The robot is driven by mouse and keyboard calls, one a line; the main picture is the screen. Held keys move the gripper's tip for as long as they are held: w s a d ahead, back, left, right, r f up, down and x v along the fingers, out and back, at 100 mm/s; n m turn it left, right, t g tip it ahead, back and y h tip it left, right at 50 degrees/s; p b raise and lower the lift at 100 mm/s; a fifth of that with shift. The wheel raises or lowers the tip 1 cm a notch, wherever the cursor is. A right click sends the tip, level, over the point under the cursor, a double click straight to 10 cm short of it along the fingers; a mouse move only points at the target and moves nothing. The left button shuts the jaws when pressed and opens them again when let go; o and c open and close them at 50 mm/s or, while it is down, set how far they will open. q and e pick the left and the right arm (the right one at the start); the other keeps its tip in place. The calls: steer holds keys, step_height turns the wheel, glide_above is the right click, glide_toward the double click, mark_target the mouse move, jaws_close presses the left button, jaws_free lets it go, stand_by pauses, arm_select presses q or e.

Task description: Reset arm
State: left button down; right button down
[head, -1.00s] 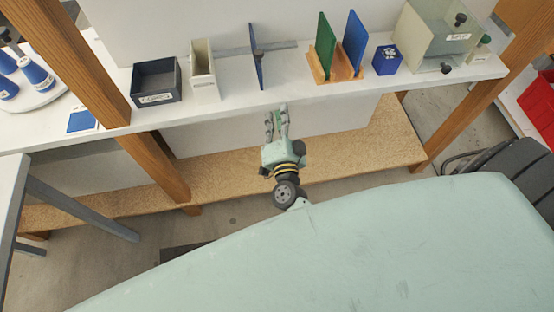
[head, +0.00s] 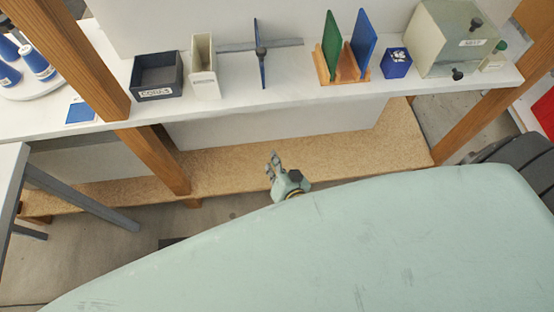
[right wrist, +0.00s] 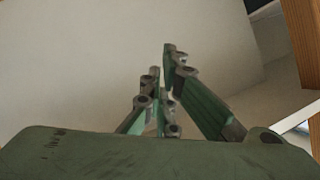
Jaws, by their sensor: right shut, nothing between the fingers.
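My right gripper (head: 275,163) shows in the head view below the front edge of the white shelf, over the lower chipboard shelf. Its fingers are together with nothing between them. In the right wrist view its fingers (right wrist: 163,85) point at a plain pale panel and touch nothing that I can see. Most of the right arm is hidden behind my own pale green body. My left gripper is in neither view.
The white shelf (head: 290,100) holds a dark box (head: 157,76), a pale upright holder (head: 204,68), a rack with green and blue boards (head: 343,72), a small blue box (head: 397,63) and a pale green machine (head: 452,42). Wooden posts (head: 158,160) stand left and right. The chipboard shelf (head: 350,160) is bare.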

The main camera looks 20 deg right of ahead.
steer(key=shift+s+f+n+g+y, duration=0.15)
steer(key=shift+s+f+n+g, duration=0.25)
steer(key=shift+f, duration=0.4)
steer(key=shift+s+f+n+g+y, duration=0.1)
steer(key=shift+s+f+n+y, duration=0.1)
steer(key=shift+s+f, duration=0.45)
steer(key=shift+w+f, duration=0.1)
steer(key=shift+f, duration=0.1)
steer(key=s+d+f+n+g, duration=0.1)
steer(key=s+f+n+g, duration=0.4)
steer(key=s+f, duration=1.1)
steer(key=s+d+f+n+g, duration=0.1)
steer(key=s+d+f+g, duration=0.1)
steer(key=s, duration=0.7)
steer(key=s+d+f+n+g, duration=0.1)
steer(key=s+d+f+g, duration=0.2)
steer(key=s, duration=0.6)
steer(key=shift+s+d+g, duration=0.3)
steer(key=shift+s+g, duration=0.1)
steer(key=shift+g, duration=0.4)
steer(key=shift+f, duration=0.1)
